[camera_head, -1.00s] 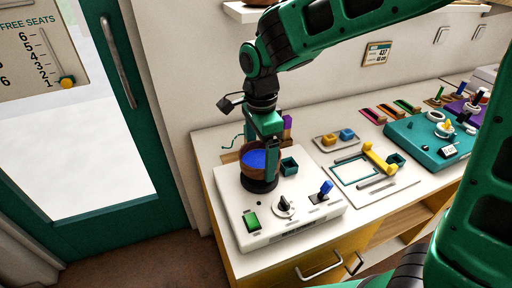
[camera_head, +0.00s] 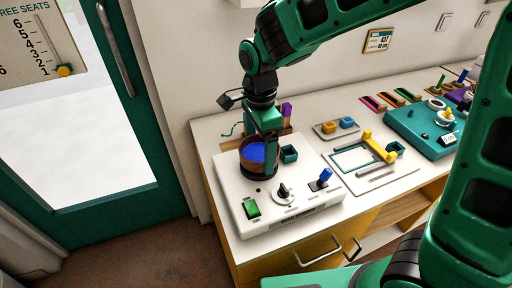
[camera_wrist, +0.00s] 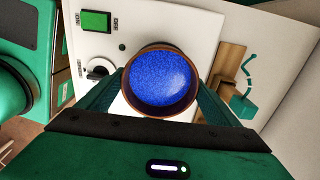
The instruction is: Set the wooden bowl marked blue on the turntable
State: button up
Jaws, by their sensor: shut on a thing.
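In the wrist view the bowl (camera_wrist: 125,91) is seen from above between the two fingers. My gripper (camera_head: 264,147) is shut on the bowl's sides. The turntable, a dark round disc on the white box (camera_head: 232,199), is almost wholly hidden beneath the bowl. The bowl is upright and very low over the disc; I cannot tell whether it touches.
The box carries a green switch (camera_head: 251,209), a black knob (camera_head: 284,193) and a blue lever (camera_head: 325,175). A small teal cup (camera_head: 289,154) stands close right of the bowl.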

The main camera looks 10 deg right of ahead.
jog(key=shift+f, duration=0.45)
dwell(0.3)
jog(key=o, duration=1)
jog(key=shift+w+r, duration=0.15)
jog(key=shift+r, duration=3.35)
